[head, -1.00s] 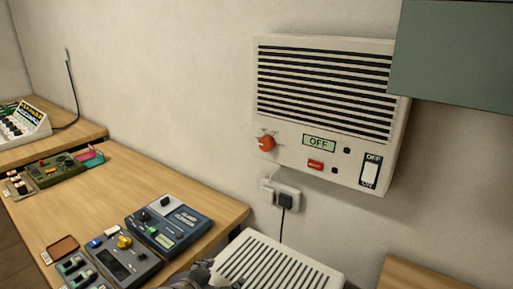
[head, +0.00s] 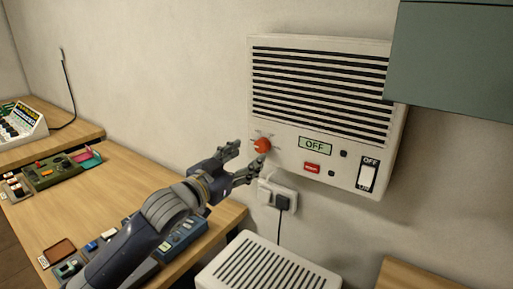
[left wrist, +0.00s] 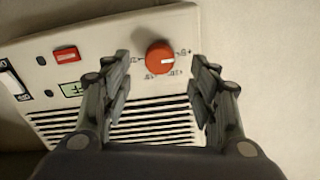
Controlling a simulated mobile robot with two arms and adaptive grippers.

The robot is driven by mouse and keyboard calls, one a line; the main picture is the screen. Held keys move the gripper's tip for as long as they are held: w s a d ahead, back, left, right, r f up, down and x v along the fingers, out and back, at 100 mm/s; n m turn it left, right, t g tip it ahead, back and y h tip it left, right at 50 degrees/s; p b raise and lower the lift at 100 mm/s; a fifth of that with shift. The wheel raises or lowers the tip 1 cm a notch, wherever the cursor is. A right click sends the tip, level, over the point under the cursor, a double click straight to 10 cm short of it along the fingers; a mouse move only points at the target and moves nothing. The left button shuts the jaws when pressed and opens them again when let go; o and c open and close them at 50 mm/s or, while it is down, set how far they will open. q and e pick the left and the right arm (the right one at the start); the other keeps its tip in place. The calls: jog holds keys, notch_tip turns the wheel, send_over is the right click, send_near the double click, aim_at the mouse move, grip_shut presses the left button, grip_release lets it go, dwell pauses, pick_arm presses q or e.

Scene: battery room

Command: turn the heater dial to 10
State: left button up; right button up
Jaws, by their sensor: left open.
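The heater (head: 310,90) is a cream slatted box on the wall. Its orange-red dial (head: 262,146) is at the lower left of its front. The heater's display (head: 315,146) reads OFF. My left gripper (head: 247,157) is open in front of the dial. In the left wrist view the dial shows between the open fingers (left wrist: 160,65), with a gap on each side. My right gripper is not in view.
A rocker switch (head: 368,174) and a red button (head: 311,169) are on the heater. A socket with a plug (head: 281,198) is below it. A grey-green cabinet (head: 455,60) juts out at upper right. A vented box (head: 265,268) stands below, beside a desk with several devices.

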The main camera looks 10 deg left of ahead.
aim_at(259, 149)
pick_arm(q)
jog(key=shift+p+x, duration=0.45)
jog(key=shift+x, duration=2.35)
jog(key=shift+s, duration=0.1)
jog(key=c, duration=1.1)
